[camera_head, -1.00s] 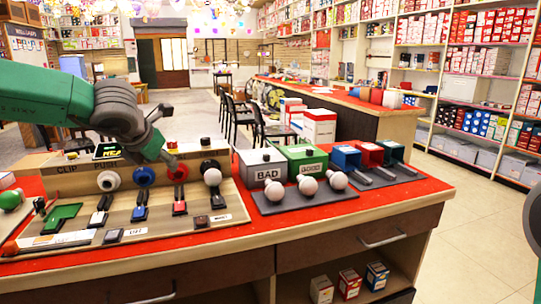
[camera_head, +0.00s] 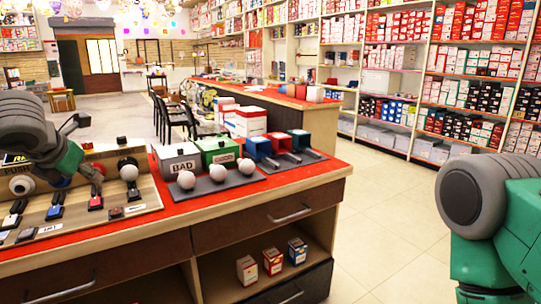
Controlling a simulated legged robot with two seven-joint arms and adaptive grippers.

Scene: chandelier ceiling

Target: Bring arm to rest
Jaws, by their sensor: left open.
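My left arm comes in from the left edge, with a grey joint and a green link. My left gripper (camera_head: 86,150) is open and empty over the wooden panel (camera_head: 142,192) of knobs and switches on the counter. Part of the panel is hidden behind the arm. Whether a fingertip touches a knob cannot be told. My right arm (camera_head: 485,230) shows at the right edge as a grey joint and green links over the floor, clear of the counter. Its gripper is outside the picture.
Right of the panel stand a grey BAD box (camera_head: 180,160) and a green box (camera_head: 217,150) with white balls in front, then blue and red bins (camera_head: 258,147). The counter (camera_head: 330,172) has a red top. Open floor (camera_head: 385,210) lies to its right, with stocked shelves behind.

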